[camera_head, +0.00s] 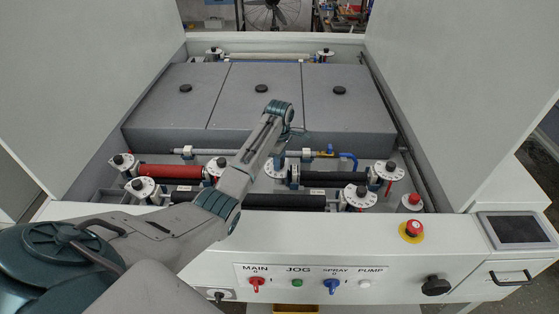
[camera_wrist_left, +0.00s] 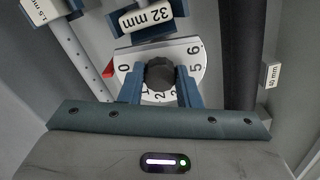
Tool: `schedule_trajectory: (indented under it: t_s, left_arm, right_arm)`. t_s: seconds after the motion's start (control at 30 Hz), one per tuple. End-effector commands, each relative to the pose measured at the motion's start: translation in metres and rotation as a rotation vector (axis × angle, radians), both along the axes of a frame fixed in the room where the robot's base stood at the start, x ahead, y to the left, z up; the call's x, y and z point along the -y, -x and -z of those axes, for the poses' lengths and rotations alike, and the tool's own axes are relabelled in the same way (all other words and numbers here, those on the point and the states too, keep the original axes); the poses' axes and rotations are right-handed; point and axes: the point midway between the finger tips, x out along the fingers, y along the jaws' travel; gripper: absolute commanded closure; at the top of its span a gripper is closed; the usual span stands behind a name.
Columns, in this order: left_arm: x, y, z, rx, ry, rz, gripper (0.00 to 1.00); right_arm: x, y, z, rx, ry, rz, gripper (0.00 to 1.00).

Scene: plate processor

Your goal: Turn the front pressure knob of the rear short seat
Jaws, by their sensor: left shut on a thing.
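In the left wrist view a black ribbed knob (camera_wrist_left: 160,74) sits at the middle of a white dial plate (camera_wrist_left: 193,50) with numbers from 0 to 6 around it. My left gripper (camera_wrist_left: 160,76) has one blue finger on each side of the knob and is shut on it. A red mark (camera_wrist_left: 108,68) shows at the dial's left edge, near the 0. In the head view my left arm reaches over the front rail to the middle of the machine. Its wrist (camera_head: 279,110) hides most of the gripper and the held knob. My right gripper is not in view.
A "32 mm" block (camera_wrist_left: 147,17) stands close above the dial, and a "40 mm" label (camera_wrist_left: 271,75) is at right. In the head view, a red roller (camera_head: 170,171), black rollers (camera_head: 335,180) and other dial knobs (camera_head: 391,166) lie around. Grey covers (camera_head: 265,105) are behind.

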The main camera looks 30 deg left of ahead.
Motion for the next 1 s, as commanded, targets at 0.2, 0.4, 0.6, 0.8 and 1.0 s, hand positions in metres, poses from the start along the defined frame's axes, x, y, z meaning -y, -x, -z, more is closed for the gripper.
schedule_trajectory:
  t_s: [0.2,0.4,0.6,0.8,1.0]
  left_arm:
    - [-0.0027,-0.0038,-0.0074,0.015,-0.006,-0.073,0.93]
    - [-0.0027,-0.0038,-0.0074,0.015,-0.006,-0.098,0.93]
    - [-0.0028,-0.0039,-0.0075,0.015,-0.006,-0.1,0.93]
    - [-0.0028,-0.0039,-0.0075,0.015,-0.006,-0.099,0.62]
    - [-0.0016,-0.0023,-0.0044,0.008,-0.004,-0.098,0.48]
  right_arm:
    - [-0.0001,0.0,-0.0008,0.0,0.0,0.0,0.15]
    - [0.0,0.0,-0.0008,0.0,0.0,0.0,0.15]
    - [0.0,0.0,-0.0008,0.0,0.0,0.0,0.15]
    - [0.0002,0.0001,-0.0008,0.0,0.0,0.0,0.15]
    - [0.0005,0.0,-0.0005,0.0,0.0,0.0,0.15]
